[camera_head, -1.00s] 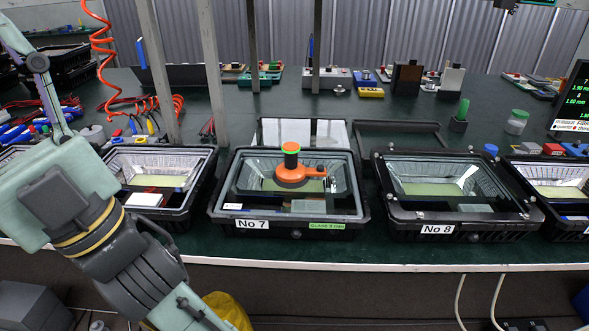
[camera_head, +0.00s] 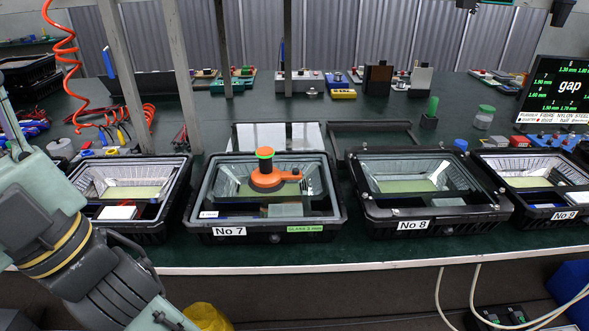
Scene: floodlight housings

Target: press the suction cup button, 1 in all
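My arm shows at the lower left, apart from the suction cup. The gripper's fingers are not visible, so its opening is hidden.
Housing No 8 (camera_head: 365,207) stands to the right, with No 9 (camera_head: 548,216) beyond it. Another housing (camera_head: 183,194) stands to the left. Grey posts (camera_head: 182,75) rise behind. A monitor (camera_head: 568,88) reads "gap". Tools and small devices lie farther back on the green bench.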

